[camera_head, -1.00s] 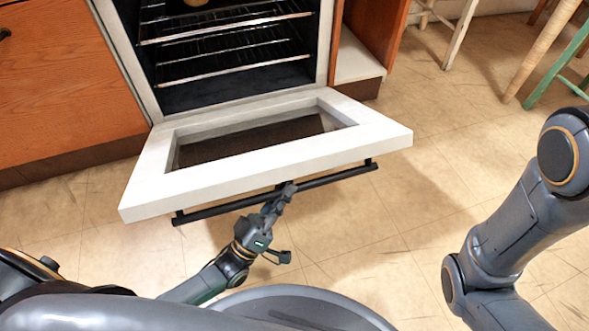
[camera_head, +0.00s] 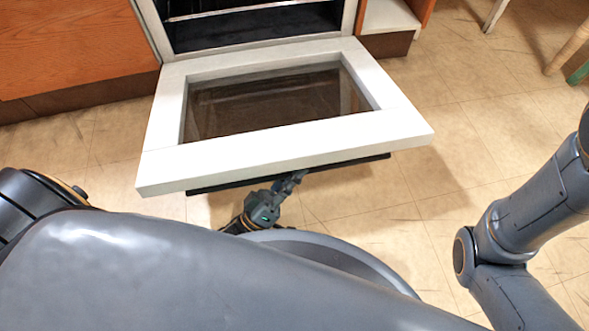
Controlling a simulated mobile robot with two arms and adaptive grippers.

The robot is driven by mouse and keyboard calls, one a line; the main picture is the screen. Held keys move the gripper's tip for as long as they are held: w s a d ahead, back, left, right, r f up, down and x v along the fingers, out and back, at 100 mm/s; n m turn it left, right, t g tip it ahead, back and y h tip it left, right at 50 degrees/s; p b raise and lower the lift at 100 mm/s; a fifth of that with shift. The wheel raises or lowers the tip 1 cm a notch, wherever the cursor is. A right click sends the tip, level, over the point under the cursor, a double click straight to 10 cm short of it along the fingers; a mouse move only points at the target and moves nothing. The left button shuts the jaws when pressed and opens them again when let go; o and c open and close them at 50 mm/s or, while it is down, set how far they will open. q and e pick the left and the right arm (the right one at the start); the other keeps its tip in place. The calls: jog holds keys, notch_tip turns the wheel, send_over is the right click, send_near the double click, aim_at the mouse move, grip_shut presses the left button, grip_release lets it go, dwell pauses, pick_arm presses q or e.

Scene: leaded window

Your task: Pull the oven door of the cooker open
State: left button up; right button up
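The white oven door (camera_head: 290,138) is swung down and looks about level, its inner side with a dark glass pane (camera_head: 275,100) facing up. The black handle bar (camera_head: 345,163) shows just under the door's front edge, mostly hidden by it. My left gripper (camera_head: 292,180) is at the handle's middle, below the front edge. Its fingertips are partly hidden by the door, so I cannot see whether they are closed around the bar. The oven cavity (camera_head: 250,28) shows at the top with a rack. My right gripper is out of view.
Orange wooden drawers (camera_head: 75,50) stand left of the cooker, and an open cabinet (camera_head: 390,18) stands right of it. Stool legs (camera_head: 572,45) are at the upper right. Tiled floor (camera_head: 440,130) is clear to the door's right.

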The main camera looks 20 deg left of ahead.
aim_at(287, 156)
pick_arm(q)
jog(key=o, duration=0.4)
jog(key=shift+w, duration=0.1)
jog(key=shift+c, duration=0.2)
notch_tip(287, 156, up, 10)
jog(key=shift+r, duration=0.1)
dwell(0.4)
